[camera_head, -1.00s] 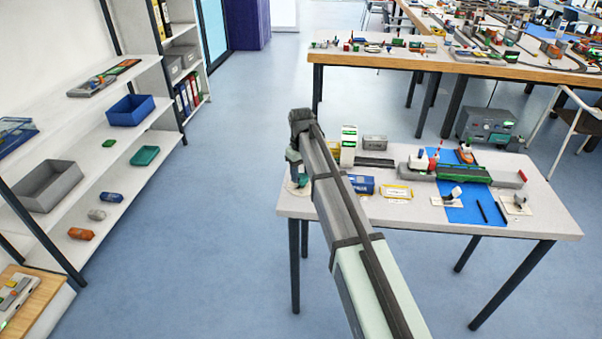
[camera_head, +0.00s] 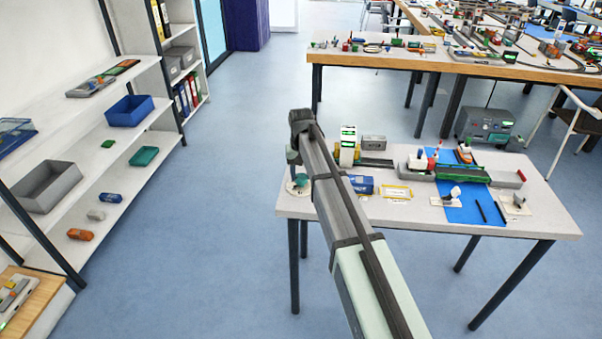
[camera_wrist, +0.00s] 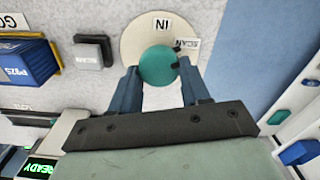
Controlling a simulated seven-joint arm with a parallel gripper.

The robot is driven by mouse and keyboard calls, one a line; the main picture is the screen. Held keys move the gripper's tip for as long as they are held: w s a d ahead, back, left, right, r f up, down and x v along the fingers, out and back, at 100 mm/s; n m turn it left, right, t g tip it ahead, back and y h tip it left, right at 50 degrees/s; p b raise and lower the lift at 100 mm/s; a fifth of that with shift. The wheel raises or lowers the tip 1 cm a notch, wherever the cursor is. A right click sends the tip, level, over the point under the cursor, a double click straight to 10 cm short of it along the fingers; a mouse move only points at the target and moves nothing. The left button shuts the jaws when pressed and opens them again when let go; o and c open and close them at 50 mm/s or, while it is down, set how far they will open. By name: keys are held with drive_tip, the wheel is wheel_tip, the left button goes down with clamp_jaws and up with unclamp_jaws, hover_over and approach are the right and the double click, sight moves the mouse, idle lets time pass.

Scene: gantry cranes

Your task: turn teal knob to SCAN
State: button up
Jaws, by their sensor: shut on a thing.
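The teal knob (camera_wrist: 158,66) is round and sits on a cream disc (camera_wrist: 136,38) in the wrist view. The disc has a label reading IN at its top and a label reading SCAN (camera_wrist: 190,43) at its upper right. A small dark pointer on the knob's right side points toward the right, just below the SCAN label. My gripper (camera_wrist: 160,78) is shut on the knob, with a blue-grey finger on either side.
In the wrist view a grey square button (camera_wrist: 90,50) and a blue container (camera_wrist: 20,75) lie left of the knob. A lit READY display (camera_wrist: 41,170) is at lower left.

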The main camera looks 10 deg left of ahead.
sight(301, 175)
drive_tip(key=o, duration=1.1)
drive_tip(key=shift+c, duration=0.2)
wheel_tip(301, 175, up, 14)
idle(0.5)
